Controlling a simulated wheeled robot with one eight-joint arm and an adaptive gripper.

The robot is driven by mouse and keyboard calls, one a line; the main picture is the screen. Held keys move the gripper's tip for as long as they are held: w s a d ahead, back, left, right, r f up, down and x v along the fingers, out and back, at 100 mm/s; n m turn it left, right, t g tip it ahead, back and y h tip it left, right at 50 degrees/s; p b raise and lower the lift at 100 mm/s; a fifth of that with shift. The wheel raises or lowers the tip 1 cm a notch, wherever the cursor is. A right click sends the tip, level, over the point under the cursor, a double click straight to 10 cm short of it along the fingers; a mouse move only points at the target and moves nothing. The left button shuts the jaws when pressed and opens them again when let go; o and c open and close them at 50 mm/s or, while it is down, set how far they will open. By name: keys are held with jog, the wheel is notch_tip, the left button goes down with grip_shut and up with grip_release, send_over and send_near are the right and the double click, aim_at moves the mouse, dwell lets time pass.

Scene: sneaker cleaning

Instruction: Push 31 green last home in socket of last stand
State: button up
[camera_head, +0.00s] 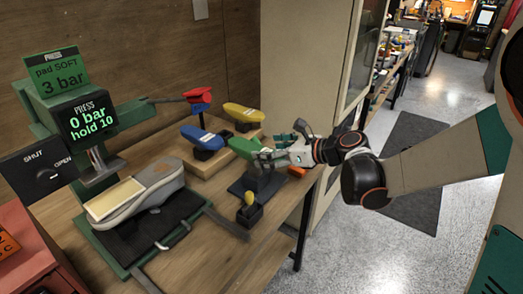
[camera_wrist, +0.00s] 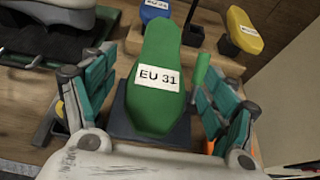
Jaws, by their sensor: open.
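The green last (camera_head: 248,147) sits on the dark last stand (camera_head: 258,186) at the right front of the bench. In the wrist view the green last (camera_wrist: 158,52) bears an "EU 31" label, and the stand's dark base (camera_wrist: 122,127) shows beneath it. The socket is hidden under the last, so I cannot tell how deep it sits. My gripper (camera_head: 270,156) is at the last's near end, coming from the right. In the wrist view its green-padded fingers are spread, one on each side of the last. Contact is unclear.
Blue (camera_head: 203,137) and yellow (camera_head: 243,112) lasts stand on a wooden rack behind. A red last (camera_head: 199,95) is further back. A grey sneaker (camera_head: 137,197) lies under the press (camera_head: 87,120) at left. A small yellow-topped holder (camera_head: 249,212) stands in front. An orange item (camera_head: 297,171) lies near the bench edge.

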jog(key=v, duration=0.7)
jog(key=shift+s+d+r, duration=0.2)
jog(key=shift+d, duration=0.05)
